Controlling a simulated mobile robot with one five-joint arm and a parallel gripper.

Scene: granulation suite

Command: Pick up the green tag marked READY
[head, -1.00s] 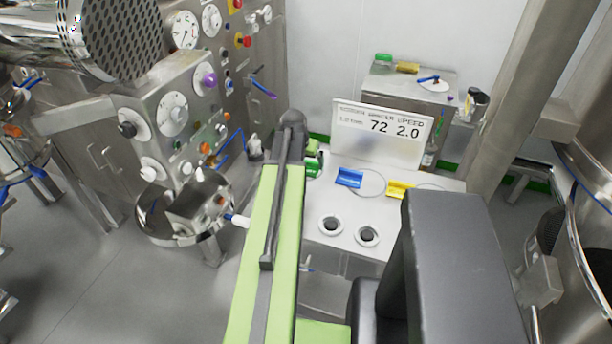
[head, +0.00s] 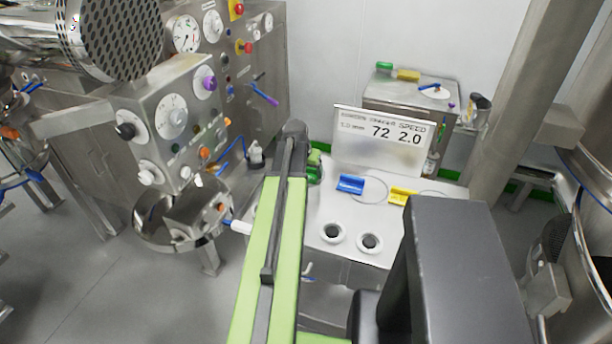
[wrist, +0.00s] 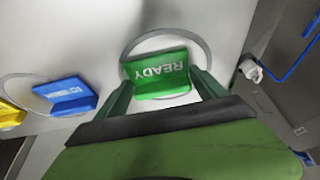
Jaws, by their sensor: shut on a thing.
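The green tag marked READY (wrist: 158,72) is between the fingertips of my gripper (wrist: 160,88) in the wrist view. The fingers are shut on it, one at each side, and its lettering faces the camera. It shows over a grey ring outline on the pale top; I cannot tell whether it still touches that surface. In the head view my gripper (head: 314,166) is at the back left of the steel top, and my arm hides most of it and the tag.
A blue tag (head: 350,184) and a yellow tag (head: 403,196) lie on the steel top (head: 335,205), right of my gripper. A sign (head: 382,140) reading 72 and 2.0 stands behind them. Two round black-centred fittings (head: 333,232) are nearer. A control cabinet (head: 170,120) stands left.

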